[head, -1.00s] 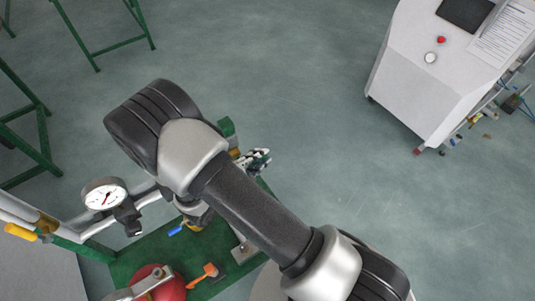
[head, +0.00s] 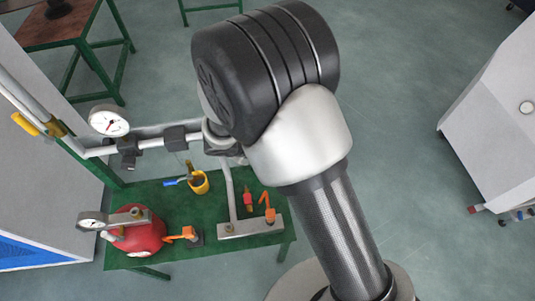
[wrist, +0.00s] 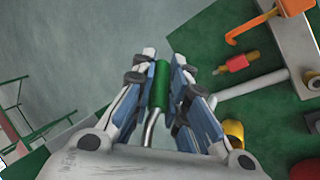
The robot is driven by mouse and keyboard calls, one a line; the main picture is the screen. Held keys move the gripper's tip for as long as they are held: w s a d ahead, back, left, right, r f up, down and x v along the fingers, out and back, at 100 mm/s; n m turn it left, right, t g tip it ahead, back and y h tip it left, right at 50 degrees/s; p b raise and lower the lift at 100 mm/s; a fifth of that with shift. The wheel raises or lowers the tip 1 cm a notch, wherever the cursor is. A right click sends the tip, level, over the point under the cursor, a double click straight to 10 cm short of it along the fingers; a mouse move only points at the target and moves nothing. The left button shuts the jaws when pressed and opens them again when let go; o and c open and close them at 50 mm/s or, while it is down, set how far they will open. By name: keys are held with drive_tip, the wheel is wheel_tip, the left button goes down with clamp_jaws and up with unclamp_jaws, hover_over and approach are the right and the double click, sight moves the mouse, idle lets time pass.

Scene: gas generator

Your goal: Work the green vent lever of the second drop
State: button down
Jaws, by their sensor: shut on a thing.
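The green vent lever (wrist: 161,88) shows in the wrist view as a green grip on a bent metal rod. My gripper (wrist: 164,58) has its two fingers on either side of the green grip and is shut on it. The rod runs down from the grip towards the gripper's palm. In the head view my arm covers the gripper and the lever, so neither can be made out there.
A green bench (head: 150,200) carries a red vessel (head: 137,232), orange levers (head: 182,236) and a yellow cup (head: 200,183). A pipe with a gauge (head: 109,121) runs above it. A white cabinet (head: 495,115) stands right; floor between is clear.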

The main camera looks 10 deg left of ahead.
drive_tip(key=shift+s+a+f+g+y+b, duration=0.2)
drive_tip(key=shift+a+f+g+y+b, duration=0.25)
drive_tip(key=shift+y, duration=0.45)
drive_tip(key=a+y+p, duration=0.1)
drive_tip(key=p, duration=0.2)
drive_tip(key=a+g+y+p, duration=0.1)
drive_tip(key=y+p, duration=0.1)
drive_tip(key=s+m+y+p, duration=0.1)
drive_tip(key=p, duration=0.2)
drive_tip(key=shift+a+f+y+p, duration=0.25)
drive_tip(key=shift+a+y+p, duration=0.05)
drive_tip(key=shift+a+y, duration=0.1)
drive_tip(key=shift+s+a+f, duration=0.1)
drive_tip(key=c, duration=1.6)
unclamp_jaws()
drive_tip(key=shift+o, duration=0.2)
